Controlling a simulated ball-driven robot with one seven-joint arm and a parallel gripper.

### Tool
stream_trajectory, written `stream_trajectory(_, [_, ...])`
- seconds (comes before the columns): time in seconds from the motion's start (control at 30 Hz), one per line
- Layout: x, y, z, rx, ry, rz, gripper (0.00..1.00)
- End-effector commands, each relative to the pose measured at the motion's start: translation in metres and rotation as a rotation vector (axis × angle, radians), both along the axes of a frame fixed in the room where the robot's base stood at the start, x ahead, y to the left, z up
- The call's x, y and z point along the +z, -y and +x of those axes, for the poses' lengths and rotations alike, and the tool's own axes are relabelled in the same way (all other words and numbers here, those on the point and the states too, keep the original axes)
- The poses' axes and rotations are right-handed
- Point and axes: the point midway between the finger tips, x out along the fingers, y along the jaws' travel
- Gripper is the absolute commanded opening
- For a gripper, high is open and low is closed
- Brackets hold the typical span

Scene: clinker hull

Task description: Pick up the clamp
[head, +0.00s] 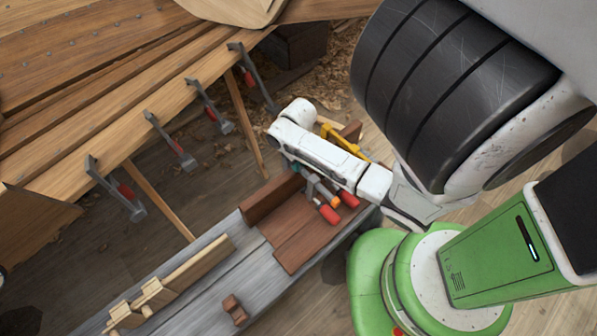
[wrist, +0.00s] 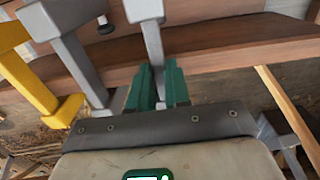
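My gripper (wrist: 159,85) shows in the wrist view with its two green fingers close together. The bar of a grey clamp (wrist: 152,35) runs down between them, and I see no clear gap on either side of it. Whether this clamp is lifted or still resting cannot be told. Beside it to the left stand another grey clamp (wrist: 72,50) and a yellow clamp (wrist: 25,75). In the head view my arm hides most of the gripper. The yellow clamp (head: 342,140) shows behind the arm there, and red handles (head: 328,214) stick out in front of it.
Several grey clamps (head: 170,143) grip the plank edge of the hull (head: 85,95) at the left. A grey bench (head: 205,285) below carries brown boards (head: 300,235), light wooden strips (head: 190,268) and a small brown block (head: 235,310). Shavings lie on the floor.

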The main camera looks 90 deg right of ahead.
Motion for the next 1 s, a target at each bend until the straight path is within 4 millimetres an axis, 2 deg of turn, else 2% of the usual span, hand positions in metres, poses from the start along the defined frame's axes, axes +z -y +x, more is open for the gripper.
stream_trajectory(0.03, [0.0001, -0.0001, 0.0001, 0.000, 0.000, 0.000, 0.12])
stream_trajectory(0.17, [0.0001, 0.0001, 0.0001, 0.000, 0.000, 0.000, 0.00])
stream_trajectory(1.0, [0.0003, 0.0003, 0.0000, 0.000, 0.001, -0.001, 0.00])
